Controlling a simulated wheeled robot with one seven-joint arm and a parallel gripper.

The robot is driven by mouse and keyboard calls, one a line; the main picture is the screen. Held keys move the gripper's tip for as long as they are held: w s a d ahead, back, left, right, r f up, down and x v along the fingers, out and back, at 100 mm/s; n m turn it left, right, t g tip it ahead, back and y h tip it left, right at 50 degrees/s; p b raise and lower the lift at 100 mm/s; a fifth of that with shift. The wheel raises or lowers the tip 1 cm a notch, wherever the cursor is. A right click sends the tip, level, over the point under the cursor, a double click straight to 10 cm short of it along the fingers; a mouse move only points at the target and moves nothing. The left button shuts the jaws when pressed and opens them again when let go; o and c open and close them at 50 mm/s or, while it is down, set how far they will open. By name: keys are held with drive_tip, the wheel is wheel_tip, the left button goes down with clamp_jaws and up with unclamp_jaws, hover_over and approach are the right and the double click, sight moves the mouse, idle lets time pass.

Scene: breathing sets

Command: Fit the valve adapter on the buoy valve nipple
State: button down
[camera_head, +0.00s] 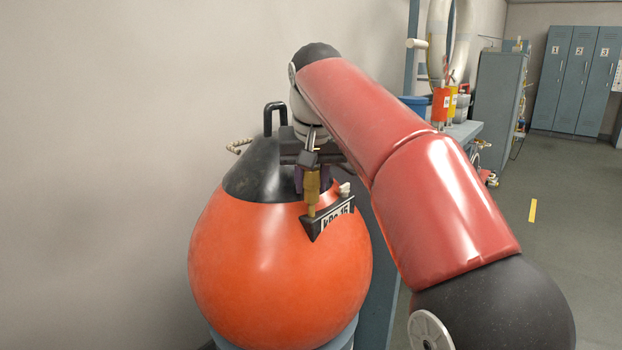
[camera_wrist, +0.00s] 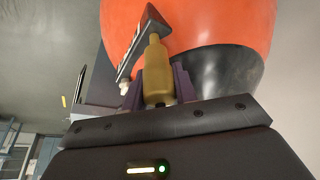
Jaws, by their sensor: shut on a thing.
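My gripper (camera_head: 312,180), with purple fingers, is in front of the buoy's upper part. In the wrist view, my gripper (camera_wrist: 158,86) is shut on the brass-coloured valve adapter (camera_wrist: 157,70). The adapter (camera_head: 312,190) points down in the head view, its narrow end by a dark label plate (camera_head: 334,216). The orange buoy (camera_head: 265,265) has a black top (camera_head: 255,180); it fills the upper wrist view (camera_wrist: 220,22). A small whitish piece (camera_head: 345,188) shows beside the plate, also in the wrist view (camera_wrist: 125,87); I cannot tell if it is the valve nipple.
The buoy sits on a blue-grey support. A black handle (camera_head: 275,112) rises from its top, and a beige fitting (camera_head: 238,146) sticks out left. A bench with coloured bottles (camera_head: 440,105), a grey cabinet (camera_head: 500,105) and lockers (camera_head: 580,80) stand behind. The right floor is mostly clear.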

drive_tip(key=shift+f+b, duration=0.7)
drive_tip(key=shift+f, duration=0.4)
drive_tip(key=c, duration=1)
unclamp_jaws()
drive_tip(key=shift+c, duration=0.2)
drive_tip(key=p+v, duration=0.2)
drive_tip(key=v, duration=0.6)
drive_tip(key=shift+d, duration=0.15)
drive_tip(key=s+d+f, duration=0.7)
drive_tip(key=s+f, duration=0.5)
drive_tip(key=f, duration=0.1)
drive_tip(key=s+d+f+m+t, duration=0.1)
drive_tip(key=s+d+f, duration=0.7)
drive_tip(key=s+f, duration=0.4)
drive_tip(key=shift+s+f+h, duration=0.25)
drive_tip(key=shift+f+h, duration=0.05)
drive_tip(key=shift+f, duration=0.1)
